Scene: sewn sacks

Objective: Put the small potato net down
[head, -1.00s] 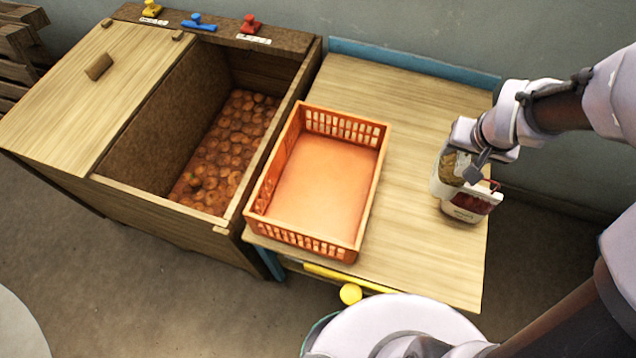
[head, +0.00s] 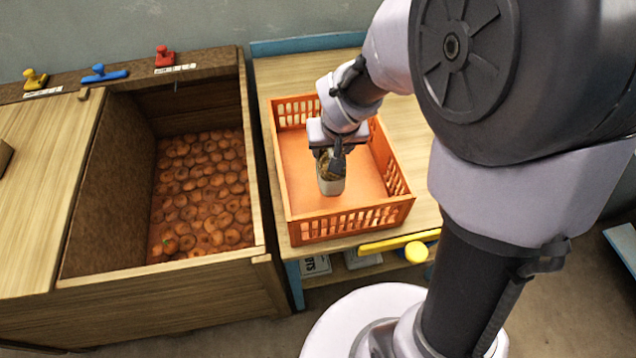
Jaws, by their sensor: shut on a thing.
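The small potato net (head: 331,184), pale with a brownish upper part, is upright inside the orange crate (head: 345,224). My gripper (head: 330,160) points down over the crate and is shut on the top of the net. The gripper hides part of the net. I cannot tell whether the net's base touches the crate floor. The rest of the crate floor that I see is empty.
A wooden bin (head: 90,190) holding many round brownish vegetables (head: 205,190) stands left of the crate. Yellow, blue (head: 103,73) and red clips sit on its back ledge. My arm hides much of the table's (head: 285,73) right side.

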